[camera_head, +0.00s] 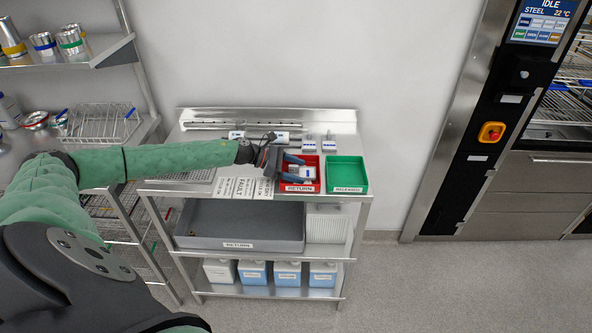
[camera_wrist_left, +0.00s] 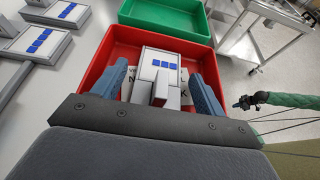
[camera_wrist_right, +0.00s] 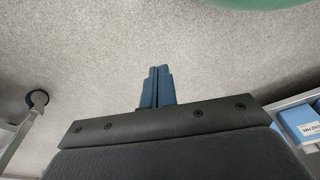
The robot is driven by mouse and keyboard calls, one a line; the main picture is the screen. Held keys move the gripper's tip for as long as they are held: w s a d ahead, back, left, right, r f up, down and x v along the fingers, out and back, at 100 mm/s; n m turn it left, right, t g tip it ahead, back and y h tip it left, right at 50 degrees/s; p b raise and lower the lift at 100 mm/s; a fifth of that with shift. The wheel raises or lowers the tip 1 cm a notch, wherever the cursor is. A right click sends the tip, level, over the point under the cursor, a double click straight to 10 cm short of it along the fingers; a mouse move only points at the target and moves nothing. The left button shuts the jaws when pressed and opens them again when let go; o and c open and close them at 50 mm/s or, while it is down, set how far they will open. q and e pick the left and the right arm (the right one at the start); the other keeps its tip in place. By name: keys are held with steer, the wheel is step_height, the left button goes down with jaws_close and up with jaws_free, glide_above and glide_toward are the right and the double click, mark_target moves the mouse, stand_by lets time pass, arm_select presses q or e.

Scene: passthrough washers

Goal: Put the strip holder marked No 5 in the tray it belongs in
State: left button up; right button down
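A white strip holder with blue squares (camera_wrist_left: 160,62) lies in the red tray (camera_wrist_left: 118,50), over a printed label partly hidden by it. In the head view the red tray is marked RETURN (camera_head: 301,188). My left gripper (camera_wrist_left: 158,88) reaches into it, blue fingers apart on both sides of the holder with visible gaps. In the head view the left gripper (camera_head: 291,168) is over the red tray. The green tray (camera_head: 347,174), marked RELEASED, stands beside it, empty. No holder number is legible. My right gripper (camera_wrist_right: 156,86) is shut and empty above the floor.
Two more strip holders (camera_head: 310,147) (camera_head: 329,146) stand at the back of the steel cart. Paper sheets (camera_head: 245,188) lie left of the red tray. A grey bin marked RETURN (camera_head: 238,245) is on the shelf below. A washer (camera_head: 500,150) stands right.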

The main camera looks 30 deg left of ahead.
arm_select(q)
steer(key=shift+r, duration=0.1)
arm_select(e)
steer(key=shift+s+f, duration=0.1)
steer(key=shift+s, duration=0.15)
arm_select(q)
steer(key=shift+r+p, duration=0.25)
steer(key=shift+p, duration=0.15)
steer(key=shift+s+a+f, duration=0.1)
steer(key=shift+a, duration=0.1)
steer(key=shift+b+v, duration=0.75)
steer(key=shift+v, duration=0.35)
steer(key=shift+s+a, duration=0.15)
steer(key=shift+a, duration=0.2)
steer(key=b+v, duration=0.3)
steer(key=v, duration=0.5)
steer(key=shift+r+b, duration=0.2)
steer(key=shift+b, duration=0.1)
steer(key=shift+s+a+r, duration=0.1)
steer(key=shift+r, duration=0.1)
arm_select(e)
step_height(320, 180, up, 12)
steer(key=w+a, duration=0.2)
steer(key=a, duration=0.1)
steer(key=shift+w+f+g, duration=0.2)
steer(key=shift+w+g, duration=0.1)
steer(key=shift+w, duration=0.05)
